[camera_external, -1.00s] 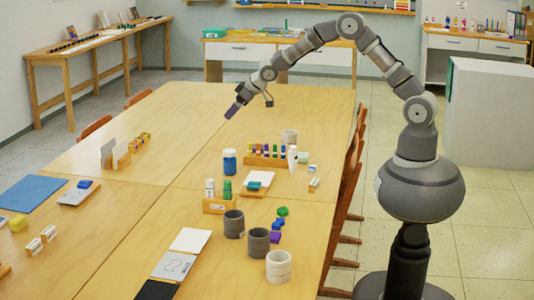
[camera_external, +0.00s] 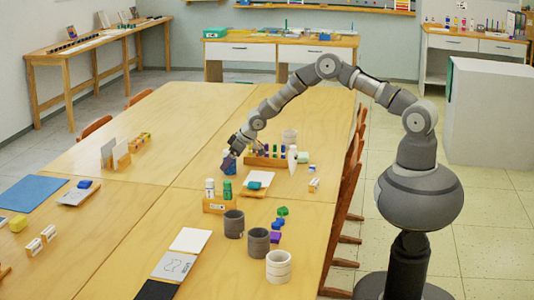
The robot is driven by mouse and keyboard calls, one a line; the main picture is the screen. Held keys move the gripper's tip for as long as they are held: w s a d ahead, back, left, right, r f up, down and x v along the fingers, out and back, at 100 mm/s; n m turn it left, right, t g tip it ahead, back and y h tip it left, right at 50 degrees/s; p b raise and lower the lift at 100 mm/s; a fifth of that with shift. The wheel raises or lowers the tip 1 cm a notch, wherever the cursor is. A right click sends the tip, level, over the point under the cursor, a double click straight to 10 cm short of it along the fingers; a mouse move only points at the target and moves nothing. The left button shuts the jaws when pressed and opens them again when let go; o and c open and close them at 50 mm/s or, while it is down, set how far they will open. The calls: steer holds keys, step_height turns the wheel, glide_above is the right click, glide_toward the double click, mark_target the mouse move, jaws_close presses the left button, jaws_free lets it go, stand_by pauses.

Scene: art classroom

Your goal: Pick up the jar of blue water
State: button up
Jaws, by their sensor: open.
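The jar of blue water (camera_external: 230,168) stands upright on the wooden table, left of the rack of colored pieces. Its upper part is hidden behind my gripper (camera_external: 231,155). My gripper points down at the top of the jar, with its jaws open. I cannot tell whether the fingers are around the jar or just in front of it.
A wooden rack with colored pieces (camera_external: 268,161) and a white bottle (camera_external: 292,158) stand close on the right. A holder with bottles (camera_external: 216,205) is in front. Grey cups (camera_external: 234,224) stand nearer.

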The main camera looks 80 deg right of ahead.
steer(key=shift+c, duration=0.3)
steer(key=c, duration=1.3)
steer(key=shift+r, duration=0.15)
